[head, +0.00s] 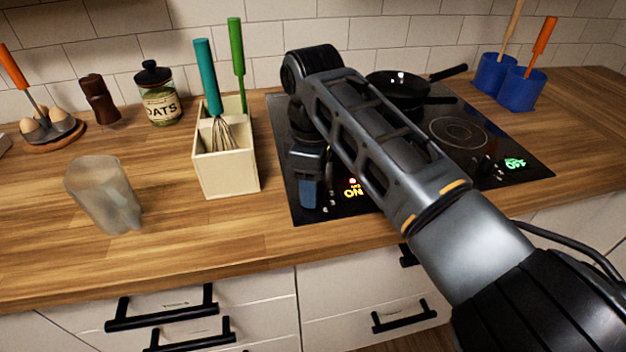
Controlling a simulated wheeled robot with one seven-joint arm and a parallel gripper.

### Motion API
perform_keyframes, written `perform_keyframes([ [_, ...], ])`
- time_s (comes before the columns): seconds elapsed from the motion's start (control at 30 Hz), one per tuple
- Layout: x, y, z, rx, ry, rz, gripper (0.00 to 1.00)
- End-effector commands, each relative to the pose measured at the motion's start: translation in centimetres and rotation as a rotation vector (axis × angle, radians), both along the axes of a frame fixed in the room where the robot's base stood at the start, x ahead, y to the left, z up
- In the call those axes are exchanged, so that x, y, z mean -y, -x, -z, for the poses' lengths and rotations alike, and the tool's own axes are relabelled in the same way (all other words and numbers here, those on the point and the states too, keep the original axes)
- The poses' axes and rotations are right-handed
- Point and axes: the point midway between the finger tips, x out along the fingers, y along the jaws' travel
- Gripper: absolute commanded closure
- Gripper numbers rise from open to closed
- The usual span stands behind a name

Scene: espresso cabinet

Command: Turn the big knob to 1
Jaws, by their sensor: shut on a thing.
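The black cooktop (400,190) is set in the wooden counter. My gripper (309,196) points down at its front left corner, beside an orange lit display (353,188) that seems to read ON. It is shut on what seems to be the big knob there. The knob and its setting are hidden by the gripper, so I cannot read a number. Small black knobs (487,166) stand at the front right, next to a green lit display (514,163).
Black pans (398,90) sit on the cooktop behind my arm. A cream utensil box (228,175) with a whisk stands just left of the cooktop. The front counter edge is clear.

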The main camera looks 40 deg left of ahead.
Motion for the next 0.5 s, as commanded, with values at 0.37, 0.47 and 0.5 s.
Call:
perform_keyframes([
  [0.37,0.01,-0.03,-0.01,0.0,0.001,0.004,0.87],
  [0.47,0.01,-0.03,-0.02,0.0,0.0,0.003,0.48],
  [0.5,0.0,-0.02,-0.02,0.0,0.0,0.003,0.44],
])
